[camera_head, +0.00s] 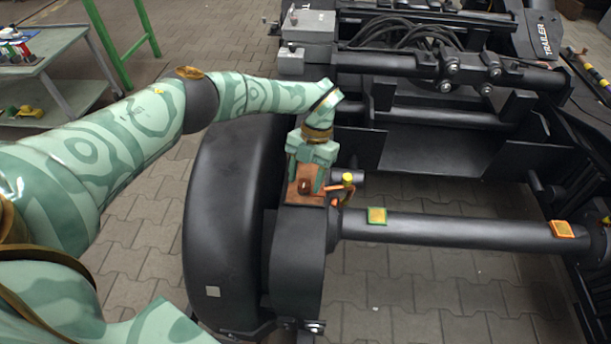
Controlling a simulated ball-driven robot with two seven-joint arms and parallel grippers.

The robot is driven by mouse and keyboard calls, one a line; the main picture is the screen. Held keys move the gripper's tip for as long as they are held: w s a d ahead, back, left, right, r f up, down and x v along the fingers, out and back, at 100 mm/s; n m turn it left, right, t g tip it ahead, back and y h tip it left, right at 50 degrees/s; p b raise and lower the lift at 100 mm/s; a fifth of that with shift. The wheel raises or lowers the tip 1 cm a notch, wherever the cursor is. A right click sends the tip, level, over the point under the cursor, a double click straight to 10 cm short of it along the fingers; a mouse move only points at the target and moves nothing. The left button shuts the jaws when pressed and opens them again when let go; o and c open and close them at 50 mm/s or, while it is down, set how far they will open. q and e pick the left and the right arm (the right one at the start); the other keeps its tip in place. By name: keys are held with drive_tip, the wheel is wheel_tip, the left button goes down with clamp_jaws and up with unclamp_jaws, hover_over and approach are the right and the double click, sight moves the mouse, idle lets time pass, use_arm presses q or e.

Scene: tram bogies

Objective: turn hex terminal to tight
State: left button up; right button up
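A copper-brown plate (312,199) sits on top of the black housing beside the wheel. A small dark reddish-brown knob (305,187) on it looks like the hex terminal, but its shape is too small to make out. My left gripper (310,178) points down right over this plate, close to the knob. Its fingers partly cover the plate, and I cannot tell whether they touch the knob or how far apart they are. The terminal's turn position and any tight mark cannot be read. My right gripper is not in view.
A yellow-capped orange fitting (347,180) stands just right of the gripper. The black axle (460,231) runs right and carries a green-edged yellow tag (376,216) and an orange tag (563,229). The large black wheel (232,220) lies under my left arm. A table (50,50) stands back left.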

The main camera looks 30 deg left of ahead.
use_arm(q)
drive_tip(key=v, duration=1.6)
drive_tip(key=shift+w, duration=0.15)
